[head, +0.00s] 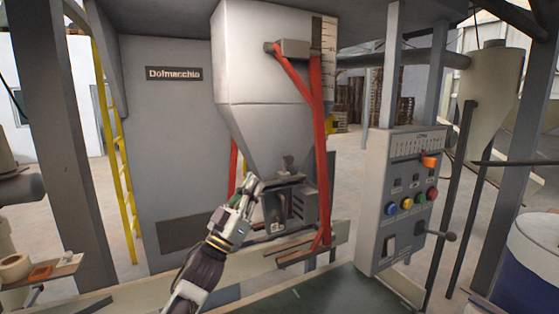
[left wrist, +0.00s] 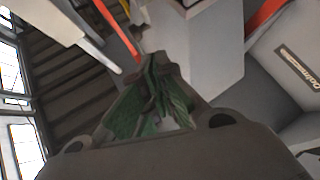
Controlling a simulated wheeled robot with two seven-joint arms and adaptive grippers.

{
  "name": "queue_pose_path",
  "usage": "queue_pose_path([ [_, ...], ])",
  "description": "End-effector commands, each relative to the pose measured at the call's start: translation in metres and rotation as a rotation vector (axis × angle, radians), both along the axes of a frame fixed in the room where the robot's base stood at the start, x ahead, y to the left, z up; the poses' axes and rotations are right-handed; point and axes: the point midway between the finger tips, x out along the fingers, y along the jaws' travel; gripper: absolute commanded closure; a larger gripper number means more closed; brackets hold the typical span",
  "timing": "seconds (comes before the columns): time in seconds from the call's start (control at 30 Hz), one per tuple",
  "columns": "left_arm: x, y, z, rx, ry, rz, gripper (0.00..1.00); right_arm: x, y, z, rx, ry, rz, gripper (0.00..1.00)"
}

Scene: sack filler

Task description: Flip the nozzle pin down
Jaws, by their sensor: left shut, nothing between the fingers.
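The grey hopper (head: 270,95) narrows down to a nozzle (head: 283,200) with a dark opening in the middle of the head view. A small brownish part (head: 288,162) sticks out on the lower hopper just above the nozzle; it may be the nozzle pin, but it is too small to tell how it is set. My left gripper (head: 254,182) is at the left side of the nozzle, its fingers pointing up. In the left wrist view its green-padded fingers (left wrist: 155,85) are closed with nothing between them. I cannot tell whether it touches the nozzle. My right gripper is out of view.
Red straps (head: 319,150) run down beside the hopper. A control box (head: 402,195) with coloured buttons and an orange switch stands to the right. A yellow ladder (head: 115,150) is at left. A blue and white drum (head: 530,265) stands at far right.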

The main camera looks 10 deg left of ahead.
Motion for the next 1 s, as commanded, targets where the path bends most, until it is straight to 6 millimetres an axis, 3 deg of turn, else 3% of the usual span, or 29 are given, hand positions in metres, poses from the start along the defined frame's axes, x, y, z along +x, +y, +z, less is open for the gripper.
queue_pose_path([
  [0.1,-0.016,-0.006,0.02,-0.003,-0.063,-0.04,1.0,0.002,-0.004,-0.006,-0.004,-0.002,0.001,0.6],
  [0.3,-0.027,-0.01,0.033,-0.005,-0.104,-0.07,1.0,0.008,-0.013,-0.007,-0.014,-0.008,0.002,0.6],
  [0.67,-0.026,-0.01,0.034,-0.005,-0.104,-0.07,1.0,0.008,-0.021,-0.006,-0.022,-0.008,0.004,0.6],
  [1.0,-0.018,-0.016,0.044,-0.005,-0.104,-0.07,1.0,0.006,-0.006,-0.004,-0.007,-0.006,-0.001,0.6],
])
